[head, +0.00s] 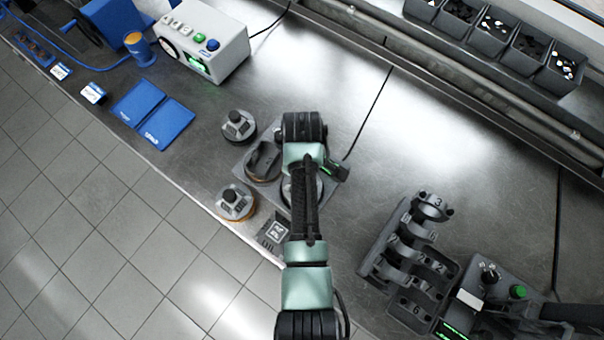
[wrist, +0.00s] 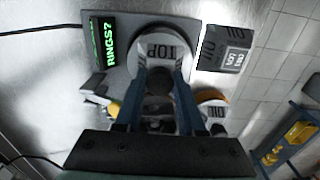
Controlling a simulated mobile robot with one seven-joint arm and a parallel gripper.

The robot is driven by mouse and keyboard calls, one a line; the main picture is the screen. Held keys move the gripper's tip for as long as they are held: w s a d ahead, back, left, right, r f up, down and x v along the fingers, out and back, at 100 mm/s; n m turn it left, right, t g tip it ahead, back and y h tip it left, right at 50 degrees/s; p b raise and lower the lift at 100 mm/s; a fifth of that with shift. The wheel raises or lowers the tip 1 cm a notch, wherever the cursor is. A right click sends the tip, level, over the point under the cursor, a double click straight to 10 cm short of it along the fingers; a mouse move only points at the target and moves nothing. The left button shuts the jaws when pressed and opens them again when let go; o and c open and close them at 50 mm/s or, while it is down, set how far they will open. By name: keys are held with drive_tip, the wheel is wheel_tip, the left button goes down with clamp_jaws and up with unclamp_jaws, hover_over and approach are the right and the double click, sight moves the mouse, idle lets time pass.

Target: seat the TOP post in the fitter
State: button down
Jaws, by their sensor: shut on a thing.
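The TOP post (wrist: 163,52) shows in the wrist view as a grey round piece with TOP on its face. My gripper (wrist: 158,82) has its two blue fingers shut on the dark knob of this post. The fitter is a grey plate with a lit display reading RINGS? (wrist: 109,42); its plate also shows in the head view (head: 328,190), under my arm. The post is over or on the fitter plate; its lower end is hidden, so I cannot tell whether it is seated. My arm hides the fingertips in the head view.
Two similar knobbed posts stand left of the fitter, one behind (head: 238,125) and one in front with an orange base (head: 236,203). A numbered rack (head: 410,255) is at right.

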drive_tip(key=shift+f, duration=0.2)
idle(0.5)
drive_tip(key=shift+c, duration=2.1)
unclamp_jaws()
drive_tip(key=shift+o, duration=0.3)
drive_tip(key=o, duration=0.3)
drive_tip(key=shift+o, duration=0.2)
wheel_tip(320, 180, up, 6)
drive_tip(key=p, duration=0.6)
drive_tip(key=shift+r, duration=0.1)
